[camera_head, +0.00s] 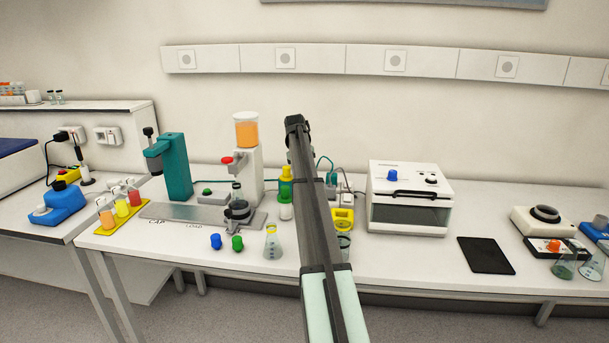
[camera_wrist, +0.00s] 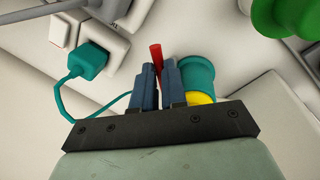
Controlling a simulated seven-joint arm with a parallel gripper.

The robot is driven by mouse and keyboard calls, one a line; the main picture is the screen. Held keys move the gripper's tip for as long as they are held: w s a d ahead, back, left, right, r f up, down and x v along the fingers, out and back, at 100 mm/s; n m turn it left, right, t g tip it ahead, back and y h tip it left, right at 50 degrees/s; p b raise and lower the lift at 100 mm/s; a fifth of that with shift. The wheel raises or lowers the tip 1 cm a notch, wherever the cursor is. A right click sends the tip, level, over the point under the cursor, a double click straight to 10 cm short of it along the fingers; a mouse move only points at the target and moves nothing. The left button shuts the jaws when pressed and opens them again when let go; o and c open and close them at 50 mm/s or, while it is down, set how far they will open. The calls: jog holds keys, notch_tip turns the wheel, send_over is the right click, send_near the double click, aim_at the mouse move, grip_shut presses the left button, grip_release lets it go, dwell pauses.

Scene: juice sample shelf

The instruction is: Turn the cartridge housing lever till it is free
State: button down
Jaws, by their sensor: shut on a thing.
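In the wrist view my gripper (camera_wrist: 159,68) has its two blue fingers close together. They are shut on a red lever (camera_wrist: 156,53), whose end sticks out past the fingertips. A teal cylinder (camera_wrist: 195,77) with a yellow part (camera_wrist: 201,99) lies just right of the fingers and seems to be the cartridge housing. The fingers and the dark gripper bar hide part of it and the lever's base. In the head view my arm stands across the middle of the bench and hides the gripper and lever.
The wrist view shows a teal plug (camera_wrist: 91,60) with its cable left of the fingers and a green round thing (camera_wrist: 287,20) at upper right. In the head view, a yellow-green bottle (camera_head: 286,184) stands left of my arm, and a white oven (camera_head: 409,197) stands right.

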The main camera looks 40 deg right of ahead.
jog(key=c, duration=1.2)
grip_release()
jog(key=shift+o, duration=0.2)
jog(key=shift+r, duration=0.1)
notch_tip(320, 180, up, 13)
jog(key=a, duration=0.2)
jog(key=shift+a+r, duration=0.2)
jog(key=shift+a, duration=0.2)
